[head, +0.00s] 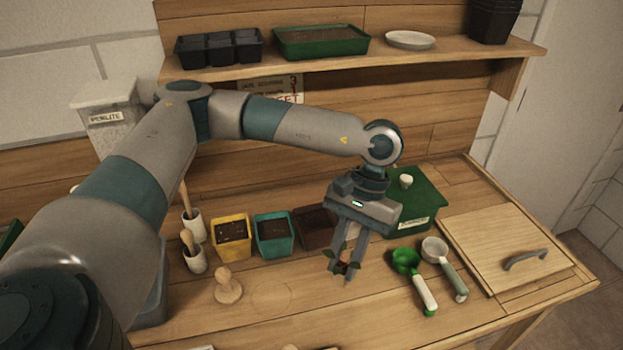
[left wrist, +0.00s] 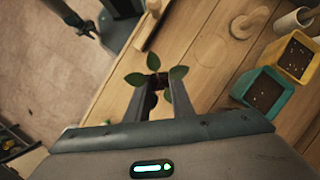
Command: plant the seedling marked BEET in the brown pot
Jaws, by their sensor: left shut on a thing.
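My left gripper (head: 346,262) is shut on a small seedling (head: 341,269) with green leaves and a reddish stem. In the left wrist view the leaves of the seedling (left wrist: 164,78) spread around the fingertips (left wrist: 152,98). No marking on it can be read. The brown pot (head: 313,225) stands at the right end of a row of pots, partly hidden behind the gripper. The gripper hangs in front of it and to its right, with the seedling apart from the pot.
A yellow pot (head: 231,234) and a teal pot (head: 273,236) stand left of the brown pot. A green lidded box (head: 421,208) is behind the gripper. A green scoop (head: 412,272) and a pale scoop (head: 446,265) lie right.

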